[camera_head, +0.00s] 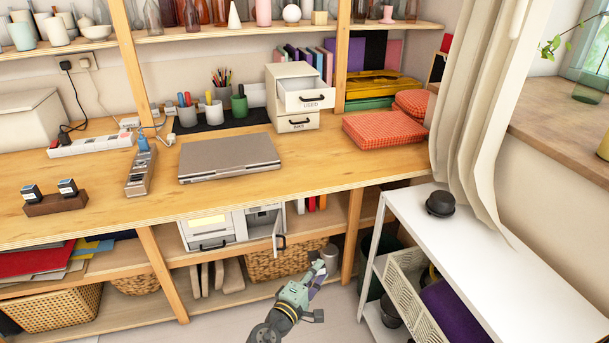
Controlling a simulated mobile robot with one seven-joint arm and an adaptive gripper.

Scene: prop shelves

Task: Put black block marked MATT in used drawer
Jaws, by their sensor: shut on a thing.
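A small white drawer unit (274,97) stands on the wooden desk. Its upper drawer (308,99), marked USED, is pulled open; its lower drawer (298,122) looks shut. My gripper (319,268) is low in front of the desk, near the lower shelf and well below the drawer unit. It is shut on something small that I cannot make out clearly. Two dark blocks with pale-blue faces, one at the left (31,193) and one at the right (67,188), stand in a wooden holder (57,206) on the desk's left. Their markings are too small to read, so I cannot pick out MATT.
A closed laptop (229,157) lies in front of the drawer unit. Red checked cushions (383,131) lie right of it. A white cabinet (228,227) with an open door (279,232) is under the desk. A white shelf table (470,255) stands right of my arm.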

